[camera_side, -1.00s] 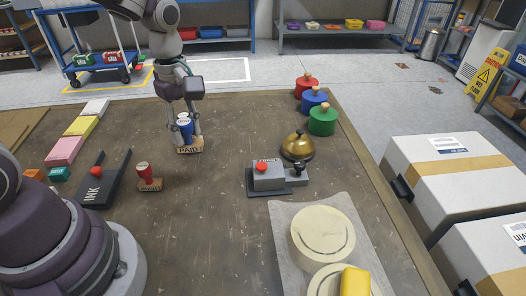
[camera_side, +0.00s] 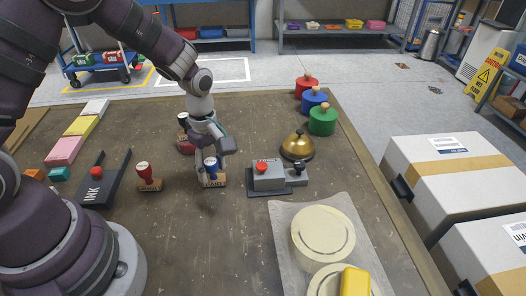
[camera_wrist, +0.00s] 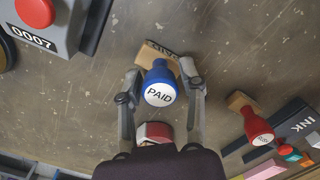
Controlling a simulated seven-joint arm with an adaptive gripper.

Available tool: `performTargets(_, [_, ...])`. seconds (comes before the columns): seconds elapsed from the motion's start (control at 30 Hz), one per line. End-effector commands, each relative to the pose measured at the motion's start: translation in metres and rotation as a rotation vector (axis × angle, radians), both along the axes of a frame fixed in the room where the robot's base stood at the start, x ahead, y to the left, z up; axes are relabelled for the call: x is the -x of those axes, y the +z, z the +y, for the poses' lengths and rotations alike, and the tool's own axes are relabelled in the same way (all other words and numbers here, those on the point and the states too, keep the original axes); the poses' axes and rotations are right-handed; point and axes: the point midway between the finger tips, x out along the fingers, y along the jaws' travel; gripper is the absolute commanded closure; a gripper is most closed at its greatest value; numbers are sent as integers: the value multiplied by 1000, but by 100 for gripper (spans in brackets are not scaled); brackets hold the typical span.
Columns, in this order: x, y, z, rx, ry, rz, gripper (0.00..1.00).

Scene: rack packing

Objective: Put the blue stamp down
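The blue stamp (camera_side: 212,167) has a PAID label and a wooden base (camera_side: 216,181). It is upright, low over the table left of the grey counter; I cannot tell whether its base touches the table. My gripper (camera_side: 213,165) has a finger on each side of it and appears shut on its handle. In the wrist view the blue stamp (camera_wrist: 159,87) sits between the fingers, and my gripper (camera_wrist: 160,72) hides part of a red stamp (camera_wrist: 155,131) nearer the palm.
Another red stamp (camera_side: 147,177) and an ink pad (camera_side: 104,180) stand to the left. The grey counter (camera_side: 268,176) is close on the right, with a brass bell (camera_side: 298,148) behind it. The table (camera_side: 190,245) in front is clear.

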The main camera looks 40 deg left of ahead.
Motion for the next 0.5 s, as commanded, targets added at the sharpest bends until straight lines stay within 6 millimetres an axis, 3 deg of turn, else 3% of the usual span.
performTargets(0.1, [0, 0, 0, 0, 0, 0, 46])
performTargets(0.37, [0, 2, 0, 0, 0, 0, 46])
performTargets(0.5, [-2, 20, 0, 0, 0, -6, 46])
